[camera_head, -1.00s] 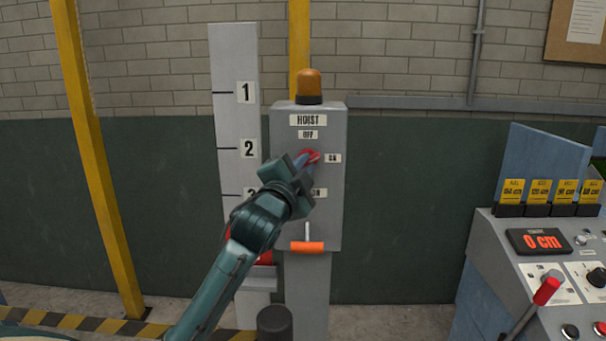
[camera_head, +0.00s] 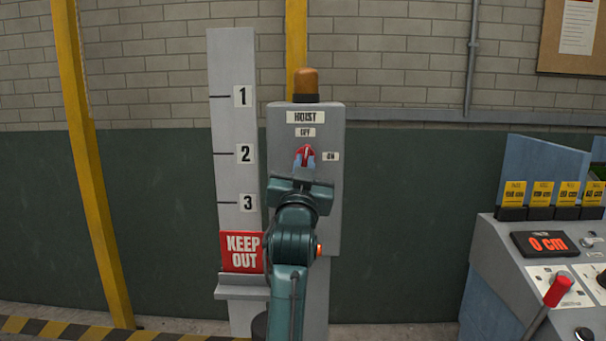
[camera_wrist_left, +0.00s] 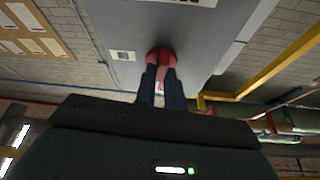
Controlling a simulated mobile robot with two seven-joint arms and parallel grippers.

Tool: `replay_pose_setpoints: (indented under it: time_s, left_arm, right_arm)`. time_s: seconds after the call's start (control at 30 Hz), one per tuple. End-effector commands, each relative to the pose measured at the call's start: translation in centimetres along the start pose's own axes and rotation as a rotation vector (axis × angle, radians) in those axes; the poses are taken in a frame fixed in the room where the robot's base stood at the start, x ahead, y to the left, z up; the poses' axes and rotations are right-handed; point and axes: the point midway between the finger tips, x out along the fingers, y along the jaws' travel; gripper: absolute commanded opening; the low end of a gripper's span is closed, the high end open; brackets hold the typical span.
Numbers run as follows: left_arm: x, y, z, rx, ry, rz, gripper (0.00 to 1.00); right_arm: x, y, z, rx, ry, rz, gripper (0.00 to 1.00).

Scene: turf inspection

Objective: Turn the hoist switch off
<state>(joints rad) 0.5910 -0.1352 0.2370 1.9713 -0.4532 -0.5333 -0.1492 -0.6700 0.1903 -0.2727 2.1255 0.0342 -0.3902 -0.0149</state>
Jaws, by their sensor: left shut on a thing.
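The hoist switch is a red knob (camera_head: 304,153) with a pale pointer line, on the front of a grey hoist box (camera_head: 333,200). Its pointer now stands close to upright, toward the OFF label (camera_head: 306,132); the ON label (camera_head: 331,156) is to its right. My left gripper (camera_head: 304,168) is shut on the red knob from the front and below. In the left wrist view the two fingers (camera_wrist_left: 161,88) hold the red knob (camera_wrist_left: 163,57) from either side. My arm hides the lower part of the box. My right gripper is not in view.
An amber lamp (camera_head: 306,82) tops the box. A control console (camera_head: 490,240) with a red lever (camera_head: 558,290) is at right.

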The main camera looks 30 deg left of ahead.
Motion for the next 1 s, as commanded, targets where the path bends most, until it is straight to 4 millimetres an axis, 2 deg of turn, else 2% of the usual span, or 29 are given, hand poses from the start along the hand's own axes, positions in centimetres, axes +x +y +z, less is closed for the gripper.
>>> replay_pose_setpoints:
  time_s: [0.3,0.9,0.93,1.0]
  left_arm:
    - [0.01,0.2,0.01,-0.136,0.0,-0.055,0.0]
    - [0.05,0.13,-0.11,-0.171,0.001,-0.07,0.0]
    - [0.05,0.13,-0.11,-0.171,0.001,-0.07,0.12]
    - [0.05,0.13,-0.11,-0.17,0.002,-0.07,0.17]
  right_arm:
    - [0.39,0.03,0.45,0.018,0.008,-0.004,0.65]
    - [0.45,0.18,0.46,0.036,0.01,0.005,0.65]
    - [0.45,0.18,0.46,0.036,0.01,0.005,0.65]
    - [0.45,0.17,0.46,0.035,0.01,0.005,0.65]
